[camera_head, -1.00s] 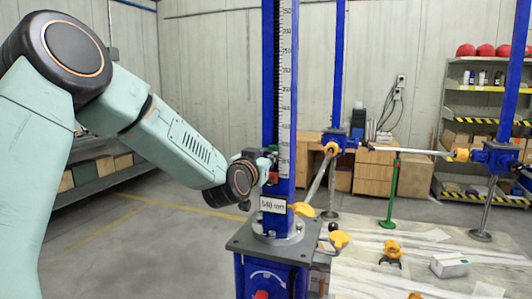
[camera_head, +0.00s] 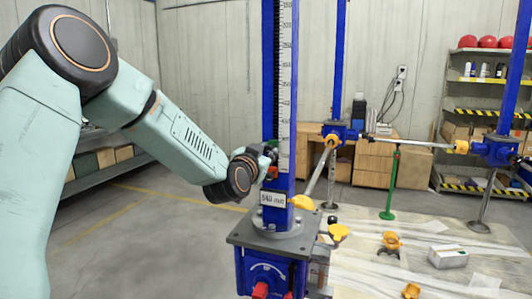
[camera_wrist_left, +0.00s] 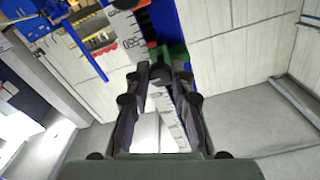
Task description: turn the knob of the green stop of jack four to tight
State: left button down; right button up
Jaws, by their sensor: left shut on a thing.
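The nearest jack has a tall blue column (camera_head: 285,90) with a white scale and a "540 mm" label (camera_head: 273,199). The green stop (camera_wrist_left: 180,54) is on this column in the left wrist view, with a dark knob (camera_wrist_left: 161,73) in front of it. My left gripper (camera_wrist_left: 161,80) is shut on the knob, its dark fingers on either side. In the head view my left gripper (camera_head: 266,158) reaches the column from the left, above the label; my wrist hides most of the stop there. Whether this is jack four cannot be read. My right gripper is not in view.
A grey plate (camera_head: 250,238) and blue base with red parts lie below. Other blue jacks (camera_head: 340,130) stand behind, joined by rods. Clear floor (camera_head: 150,240) lies to the left.

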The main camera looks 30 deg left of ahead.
pick_arm(q)
jog(key=c, duration=1.5)
grip_release()
jog(key=shift+d+f, duration=0.1)
jog(key=shift+f, duration=0.3)
jog(key=o, duration=0.4)
jog(key=shift+s+r, duration=0.15)
jog(key=shift+r, duration=0.15)
jog(key=shift+c, duration=0.2)
jog(key=v, duration=1.2)
